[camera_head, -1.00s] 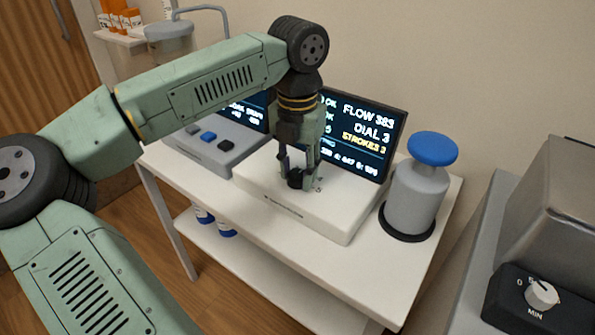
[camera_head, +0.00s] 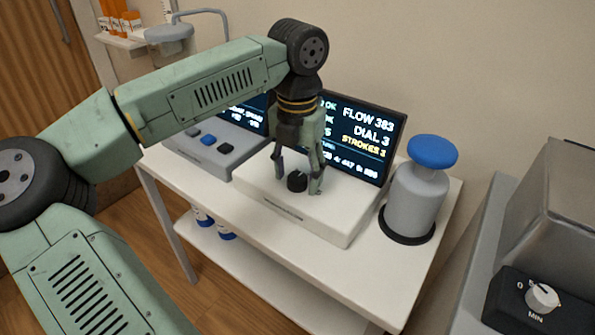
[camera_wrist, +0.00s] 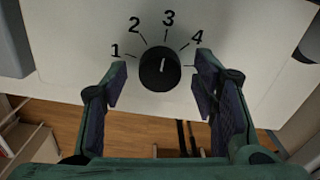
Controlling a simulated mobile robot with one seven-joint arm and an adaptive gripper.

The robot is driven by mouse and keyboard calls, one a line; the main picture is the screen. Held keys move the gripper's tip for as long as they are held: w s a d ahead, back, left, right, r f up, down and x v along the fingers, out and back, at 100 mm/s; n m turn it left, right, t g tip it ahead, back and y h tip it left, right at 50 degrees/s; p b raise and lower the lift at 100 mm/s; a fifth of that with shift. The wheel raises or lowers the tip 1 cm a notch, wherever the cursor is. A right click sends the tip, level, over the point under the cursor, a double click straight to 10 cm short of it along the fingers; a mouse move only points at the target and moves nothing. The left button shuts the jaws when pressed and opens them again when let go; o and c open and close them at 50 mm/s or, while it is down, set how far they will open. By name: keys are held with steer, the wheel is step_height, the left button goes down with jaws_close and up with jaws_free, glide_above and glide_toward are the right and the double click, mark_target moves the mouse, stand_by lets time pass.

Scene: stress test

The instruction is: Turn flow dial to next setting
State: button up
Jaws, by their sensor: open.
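The flow dial (camera_head: 297,181) is a small black knob on top of a white box (camera_head: 330,217) on the table. In the wrist view the dial (camera_wrist: 160,70) has a light pointer line aimed at about 3, on a printed scale from 1 to 4. My gripper (camera_head: 298,184) points down over it, fingers spread wide. In the wrist view my gripper (camera_wrist: 162,86) has one finger on each side of the dial, with gaps between. The screen (camera_head: 362,135) behind reads FLOW 383 and DIAL 3.
A grey pump bottle with a blue top (camera_head: 432,152) stands right of the box. A grey panel with blue and black buttons (camera_head: 208,138) is on the left. A separate white knob (camera_head: 542,296) marked MIN sits on a black block at the lower right.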

mark_target(297, 177)
step_height(297, 177, up, 12)
stand_by(0.4)
